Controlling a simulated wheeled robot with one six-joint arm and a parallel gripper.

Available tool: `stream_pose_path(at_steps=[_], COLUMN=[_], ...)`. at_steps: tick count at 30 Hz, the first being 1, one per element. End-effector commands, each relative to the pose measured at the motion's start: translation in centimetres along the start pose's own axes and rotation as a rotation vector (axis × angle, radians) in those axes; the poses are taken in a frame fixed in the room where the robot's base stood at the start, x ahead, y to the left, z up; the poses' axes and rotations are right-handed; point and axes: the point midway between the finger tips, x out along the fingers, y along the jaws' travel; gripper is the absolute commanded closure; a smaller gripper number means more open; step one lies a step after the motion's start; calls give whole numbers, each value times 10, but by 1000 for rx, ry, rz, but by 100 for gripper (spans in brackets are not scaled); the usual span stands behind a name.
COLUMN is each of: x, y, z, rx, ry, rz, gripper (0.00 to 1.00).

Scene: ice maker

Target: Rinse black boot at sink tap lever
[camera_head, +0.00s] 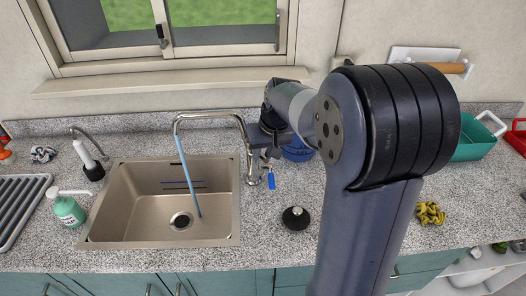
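The steel sink (112,217) is at the left of the counter and looks empty. The chrome tap (212,115) arches over its right side, and a blue water stream (188,175) runs from its spout into the basin near the drain. The tap lever (271,181) has a blue end and sits right of the tap's base. My gripper (266,153) is just above the lever, partly hidden by my wrist; I cannot tell whether it touches the lever or is open. I cannot make out a black boot. A low round black object (295,218) with a pale knob lies on the counter.
A blue bowl (298,151) is partly hidden behind my arm. A green soap bottle (68,209) stands left of the sink, with a drying rack (20,205) beyond it. A yellow cloth (430,213) and a green tray (474,140) are at right. A window is behind.

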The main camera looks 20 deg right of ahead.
Motion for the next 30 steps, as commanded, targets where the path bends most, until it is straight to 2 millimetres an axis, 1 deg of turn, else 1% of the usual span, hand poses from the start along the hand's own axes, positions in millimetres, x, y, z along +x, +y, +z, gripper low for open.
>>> stream_pose_path(at_steps=[1,5,12,15,17,20,24,30], x=[0,0,0,-6,-13,-31,-61,-94], y=[0,0,0,0,0,0,1,0], z=[0,0,0,0,0,0,0,0], rx=[0,0,0,0,0,0,0,0], ry=[0,0,0,2,3,6,5,4], rz=[0,0,0,0,0,1,2,1], gripper=[72,62,61,61,61,61,61,61])
